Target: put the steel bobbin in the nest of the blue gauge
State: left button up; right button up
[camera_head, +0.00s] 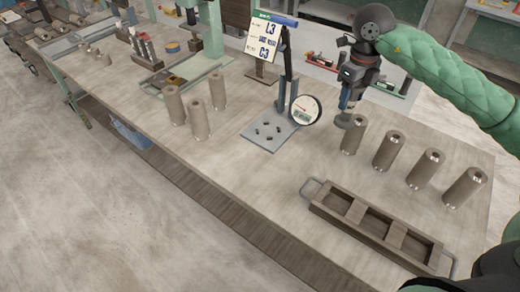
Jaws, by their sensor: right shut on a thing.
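The gauge (290,95) stands near the middle of the bench, with a round dial on an upright post. Its blue-grey base plate (259,141) carries several small dark pegs that form the nest, and nothing stands between them. My right gripper (347,108) points down just right of the dial. It is shut on a small-looking grey-brown bobbin (343,122), whose shape is partly hidden. My left gripper is not in view.
More bobbins (391,151) stand upright to the right. Three others (199,118) stand left of the gauge. A brown compartment tray (335,222) with handles lies at the front right, its compartments empty. A sign (270,40) stands behind the gauge. Bare bench lies in front of the plate.

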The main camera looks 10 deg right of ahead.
aim_at(268, 132)
jog(key=k+j, duration=0.7)
jog(key=k, duration=0.05)
